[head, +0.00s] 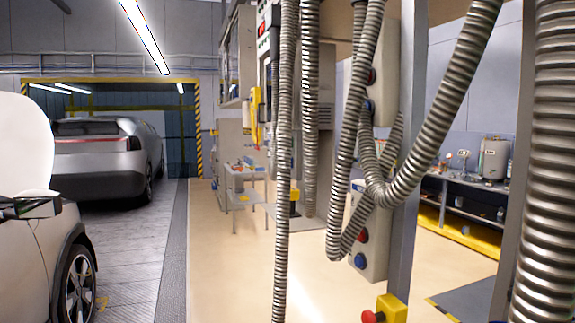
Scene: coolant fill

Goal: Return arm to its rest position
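Neither of my grippers shows in the head view, and I cannot make out either arm. What they hold, if anything, is out of sight.
Ribbed metal hoses hang close in front, one long (283,190), one looped (440,115), one thick at right (557,170). Behind them are a grey post (402,220) and button boxes (368,245). A silver car (35,245) stands at left. The beige floor (225,270) between is clear.

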